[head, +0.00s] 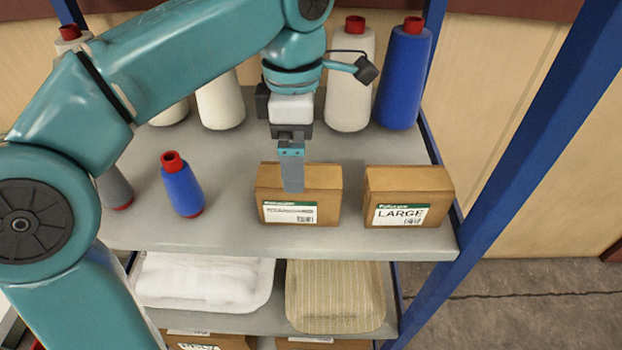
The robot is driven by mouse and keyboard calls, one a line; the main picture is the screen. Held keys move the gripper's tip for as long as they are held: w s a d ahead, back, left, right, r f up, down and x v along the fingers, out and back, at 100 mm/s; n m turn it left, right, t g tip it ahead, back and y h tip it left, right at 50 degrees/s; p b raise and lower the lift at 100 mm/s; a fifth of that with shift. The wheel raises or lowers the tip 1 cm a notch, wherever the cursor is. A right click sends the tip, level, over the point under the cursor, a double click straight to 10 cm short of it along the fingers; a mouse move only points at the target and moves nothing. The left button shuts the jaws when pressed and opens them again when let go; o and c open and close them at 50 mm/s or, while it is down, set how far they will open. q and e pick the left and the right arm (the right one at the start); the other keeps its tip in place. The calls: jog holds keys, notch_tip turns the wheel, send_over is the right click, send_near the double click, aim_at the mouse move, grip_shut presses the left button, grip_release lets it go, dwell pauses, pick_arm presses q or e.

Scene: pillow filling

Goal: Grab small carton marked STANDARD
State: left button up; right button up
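A small brown carton (325,186) stands on the upper shelf. Its white and green label is too small to read. A second brown carton (410,182), marked LARGE, stands to its right with a gap between them. My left gripper (292,185) points down over the left carton, and its finger covers part of the carton's top and upper front. I see the fingers edge-on, so I cannot tell whether they are open, shut or touching the carton. My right gripper is not in view.
White and blue thread cones (402,78) stand along the back of the grey shelf (240,235). A small blue cone (182,188) stands left of the cartons. Blue rack posts (530,160) rise at the right. Pillows (335,295) lie on the shelf below.

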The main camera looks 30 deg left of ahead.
aim_at(319, 204)
pick_arm(q)
jog(key=shift+w, duration=0.1)
jog(key=shift+d+f, duration=0.25)
jog(key=shift+f, duration=0.15)
notch_tip(319, 204, down, 6)
jog(key=shift+a+b, duration=0.1)
jog(key=shift+b, duration=0.4)
jog(key=shift+s+f, duration=0.15)
jog(key=shift+s, duration=0.15)
jog(key=shift+w, duration=0.1)
jog(key=shift+c, duration=1.2)
jog(key=c, duration=0.9)
